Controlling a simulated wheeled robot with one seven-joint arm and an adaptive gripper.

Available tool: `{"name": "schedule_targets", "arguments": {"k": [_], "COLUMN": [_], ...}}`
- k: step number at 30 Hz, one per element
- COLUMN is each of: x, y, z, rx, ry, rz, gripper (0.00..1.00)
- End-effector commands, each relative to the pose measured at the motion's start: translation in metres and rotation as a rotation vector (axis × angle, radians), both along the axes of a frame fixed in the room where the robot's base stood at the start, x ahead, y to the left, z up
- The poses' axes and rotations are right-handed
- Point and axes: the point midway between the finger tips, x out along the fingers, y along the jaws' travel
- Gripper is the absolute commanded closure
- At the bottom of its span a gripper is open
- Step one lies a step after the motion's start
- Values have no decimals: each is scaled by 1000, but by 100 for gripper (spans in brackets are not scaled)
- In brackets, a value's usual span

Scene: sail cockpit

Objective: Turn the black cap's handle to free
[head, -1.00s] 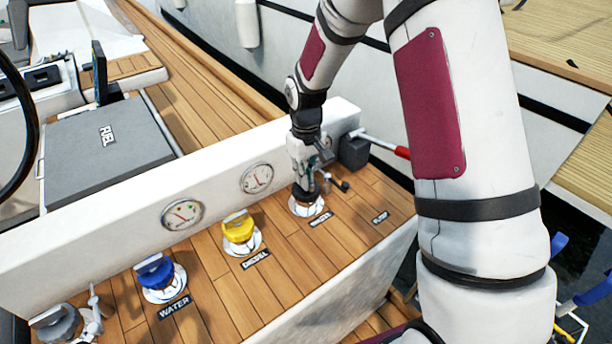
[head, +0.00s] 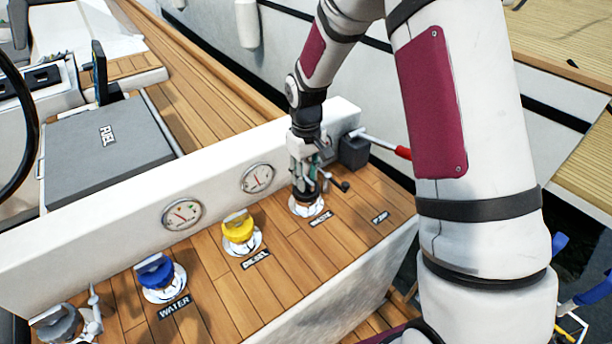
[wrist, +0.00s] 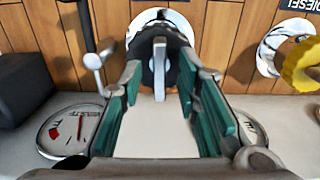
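The black cap (head: 306,198) sits in its round white and metal deck fitting by the WASTE label, partly hidden by my gripper (head: 306,182) in the head view. In the wrist view, the black cap (wrist: 146,50) is at top centre, with its thin grey upright handle (wrist: 159,68) pointing toward the camera. My gripper (wrist: 159,78) is over the cap. Its green-padded fingers stand on either side of the handle, with a visible gap on both sides. The gripper looks open and not closed on the handle.
A yellow DIESEL cap (head: 238,228) and a blue WATER cap (head: 156,272) stand to the left. A dark block with a red-tipped lever (head: 355,150) is close on the right. A white wall with gauges (head: 257,178) runs just behind the caps.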

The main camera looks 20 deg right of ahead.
Motion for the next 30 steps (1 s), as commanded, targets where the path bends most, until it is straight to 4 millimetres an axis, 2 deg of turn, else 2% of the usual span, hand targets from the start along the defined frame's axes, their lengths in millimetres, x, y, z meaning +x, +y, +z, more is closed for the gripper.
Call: {"name": "schedule_targets", "arguments": {"k": [5,12,18,23,30], "x": [1,1,1,0,0], "y": [0,0,0,0,0], "z": [27,76,105,115,116], "rx": [0,0,1,0,0], "ry": [-5,-5,-2,-1,0], "rz": [0,0,0,0,0], "gripper": [70,70,70,70,70]}}
